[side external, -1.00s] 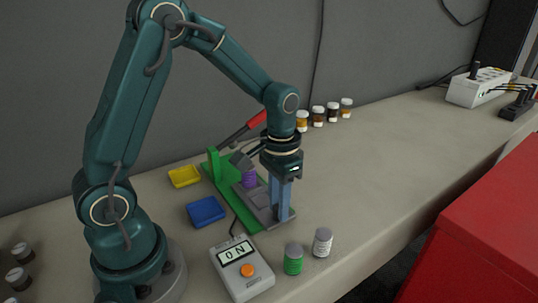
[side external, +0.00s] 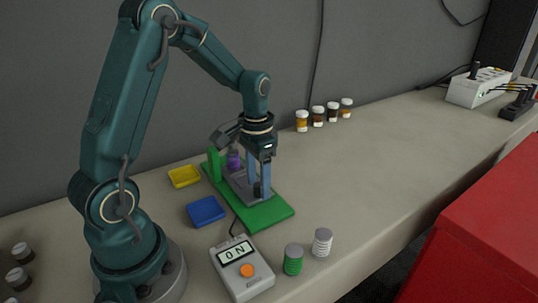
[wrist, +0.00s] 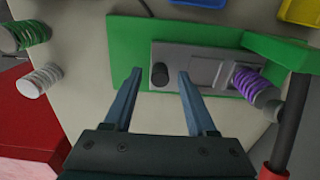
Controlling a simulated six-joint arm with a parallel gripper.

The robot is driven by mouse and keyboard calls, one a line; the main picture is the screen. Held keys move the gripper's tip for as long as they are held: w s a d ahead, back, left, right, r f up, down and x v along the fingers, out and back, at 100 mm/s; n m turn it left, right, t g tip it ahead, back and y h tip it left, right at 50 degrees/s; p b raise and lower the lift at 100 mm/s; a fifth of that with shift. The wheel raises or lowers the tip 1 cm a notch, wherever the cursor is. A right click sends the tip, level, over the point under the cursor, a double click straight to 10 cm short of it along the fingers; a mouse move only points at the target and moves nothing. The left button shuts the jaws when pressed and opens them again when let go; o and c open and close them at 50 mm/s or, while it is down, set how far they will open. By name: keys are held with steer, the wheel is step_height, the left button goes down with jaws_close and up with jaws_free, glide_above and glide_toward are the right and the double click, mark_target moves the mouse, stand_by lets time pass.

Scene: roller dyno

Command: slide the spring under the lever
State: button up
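The purple spring (side external: 233,160) stands on the grey slide plate (side external: 238,180) of the green base (side external: 268,214). In the wrist view the spring (wrist: 256,86) is at the right end of the plate, close beside the dark lever (wrist: 290,125) with its red handle (wrist: 272,173). I cannot tell whether it is fully beneath the lever. In the side view my gripper and arm hide much of the lever. The plate's black knob (wrist: 159,74) shows between the two blue fingers of my gripper (wrist: 158,74). The fingers are apart, with gaps to the knob in this view.
A blue tray (side external: 206,211) and a yellow tray (side external: 184,176) lie beside the base. A green spring (side external: 293,260) and a white spring (side external: 322,243) stand in front.

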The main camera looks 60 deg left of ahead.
steer(key=shift+r, duration=2.55)
steer(key=shift+w+d+r, duration=0.1)
steer(key=shift+d+r, duration=0.05)
steer(key=shift+r, duration=0.1)
steer(key=d+r+m+t, duration=0.1)
steer(key=d+r+t, duration=0.15)
steer(key=r, duration=0.25)
steer(key=s+d+r+n+t, duration=0.1)
steer(key=s+d+t, duration=0.2)
steer(key=s+d, duration=0.5)
steer(key=shift+s+r, duration=0.2)
steer(key=shift+s, duration=1.55)
